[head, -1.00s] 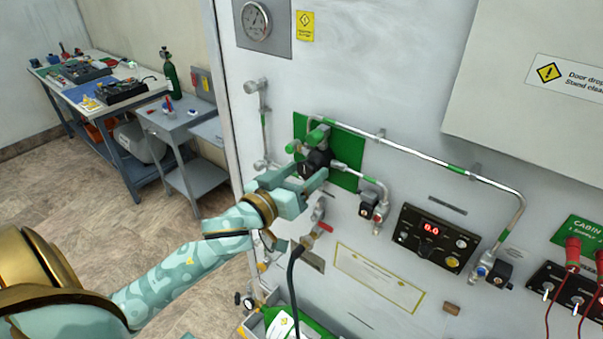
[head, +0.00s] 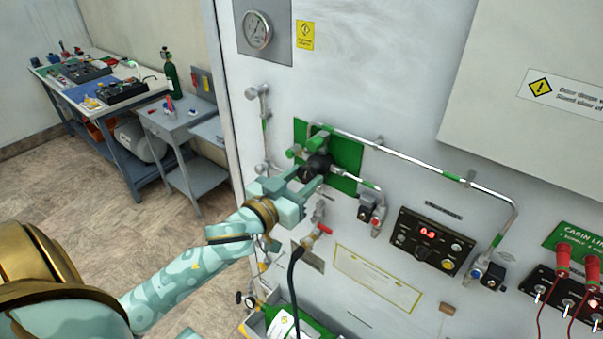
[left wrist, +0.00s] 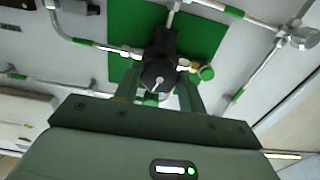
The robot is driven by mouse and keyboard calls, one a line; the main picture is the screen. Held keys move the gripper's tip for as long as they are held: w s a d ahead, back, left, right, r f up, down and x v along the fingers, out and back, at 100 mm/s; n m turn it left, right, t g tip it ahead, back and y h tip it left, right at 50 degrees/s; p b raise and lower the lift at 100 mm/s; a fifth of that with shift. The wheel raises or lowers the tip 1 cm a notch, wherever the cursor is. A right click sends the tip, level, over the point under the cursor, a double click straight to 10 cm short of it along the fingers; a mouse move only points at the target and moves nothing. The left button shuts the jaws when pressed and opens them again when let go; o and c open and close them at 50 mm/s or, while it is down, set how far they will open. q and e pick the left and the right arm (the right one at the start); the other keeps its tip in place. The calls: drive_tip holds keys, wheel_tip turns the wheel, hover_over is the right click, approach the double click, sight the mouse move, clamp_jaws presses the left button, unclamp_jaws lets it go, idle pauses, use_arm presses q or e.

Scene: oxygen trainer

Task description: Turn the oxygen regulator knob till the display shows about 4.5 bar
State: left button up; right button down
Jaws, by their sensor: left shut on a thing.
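The black oxygen regulator knob (head: 316,168) sits on a green plate (head: 345,178) on the white wall panel. My left gripper (head: 308,186) is shut on the knob, with one finger on each side. In the left wrist view the dark knob (left wrist: 158,74) lies between the fingers, with a small pale pointer on its face. The display (head: 428,232) glows red on a black control box at right; its small digits seem to start with 0, but the last one is hard to read. My right gripper is not in view.
Metal pipes with green bands run across the panel around the regulator. A black hose (head: 293,275) with a red-handled valve hangs just below my gripper. A round gauge (head: 257,30) is at upper left. A workbench (head: 95,85) stands far left, with open floor before it.

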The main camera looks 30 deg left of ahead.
use_arm(q)
drive_tip(key=m+p, duration=0.1)
drive_tip(key=m, duration=0.1)
drive_tip(key=shift+r+m+p, duration=0.15)
drive_tip(key=shift+m+p, duration=0.25)
drive_tip(key=m+p, duration=0.1)
drive_tip(key=m, duration=0.1)
drive_tip(key=shift+m, duration=0.4)
drive_tip(key=shift+m+p, duration=0.75)
drive_tip(key=shift+m, duration=0.45)
drive_tip(key=shift+m+p, duration=0.45)
drive_tip(key=shift+m, duration=1.15)
drive_tip(key=o, duration=1)
drive_tip(key=shift+c, duration=0.2)
